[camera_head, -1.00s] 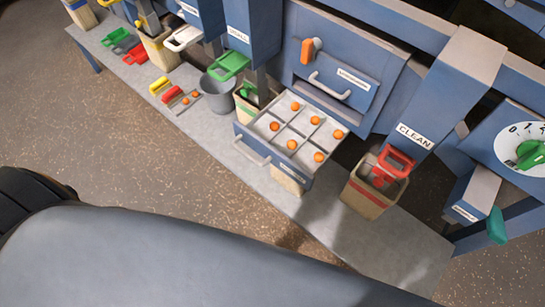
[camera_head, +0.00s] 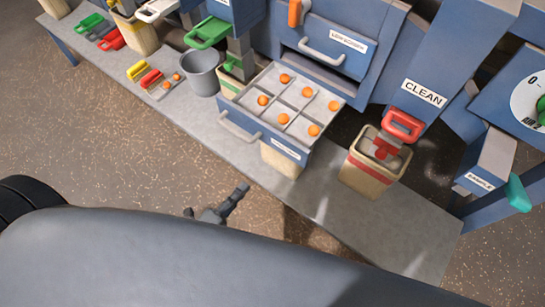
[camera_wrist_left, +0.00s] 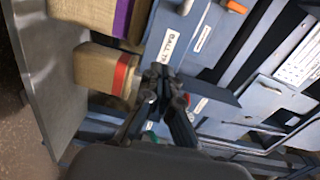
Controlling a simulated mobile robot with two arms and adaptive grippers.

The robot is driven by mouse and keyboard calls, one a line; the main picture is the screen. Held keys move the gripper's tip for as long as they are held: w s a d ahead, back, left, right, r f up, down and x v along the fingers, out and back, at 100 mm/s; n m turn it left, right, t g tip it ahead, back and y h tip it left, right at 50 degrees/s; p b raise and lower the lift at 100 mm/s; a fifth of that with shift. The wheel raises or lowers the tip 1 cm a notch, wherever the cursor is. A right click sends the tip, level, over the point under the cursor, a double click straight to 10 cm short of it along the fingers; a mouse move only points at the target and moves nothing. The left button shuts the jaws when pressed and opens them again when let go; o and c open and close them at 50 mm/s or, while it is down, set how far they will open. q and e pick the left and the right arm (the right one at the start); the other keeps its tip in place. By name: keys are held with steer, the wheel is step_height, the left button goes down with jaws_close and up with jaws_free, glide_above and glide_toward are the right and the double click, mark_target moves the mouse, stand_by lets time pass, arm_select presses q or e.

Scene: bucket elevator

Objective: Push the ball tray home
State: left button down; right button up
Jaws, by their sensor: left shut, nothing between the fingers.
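The ball tray (camera_head: 302,96) is a blue drawer pulled out of the cabinet. Its grey compartments hold several orange balls. Its front carries a grey bar handle (camera_head: 240,127) and a white label. In the left wrist view, the tray's labelled front (camera_wrist_left: 198,35) shows at an angle behind the fingers, its lettering partly readable as "BALL TR". My left gripper (camera_head: 241,188) is shut and empty. It is in front of the tray and apart from it, low in the head view. The gripper also shows in the left wrist view (camera_wrist_left: 168,75). My right gripper is not in view.
A beige bin (camera_head: 375,165) stands under the red-handled CLEAN chute. Another beige container (camera_head: 283,160) stands below the tray. A grey bucket (camera_head: 202,73) and small coloured scoops are to the left on the grey bench (camera_head: 335,190). The speckled floor before the bench is open.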

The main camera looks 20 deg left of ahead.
mark_target(279, 146)
arm_select(q)
steer(key=shift+m, duration=0.3)
steer(key=x, duration=0.4)
steer(key=p+x, duration=0.1)
steer(key=x, duration=0.3)
steer(key=r+p+x, duration=0.1)
steer(key=x, duration=0.4)
steer(key=shift+d+r, duration=0.1)
steer(key=shift+d, duration=0.15)
steer(key=shift+w+d, duration=0.15)
steer(key=shift+w, duration=0.35)
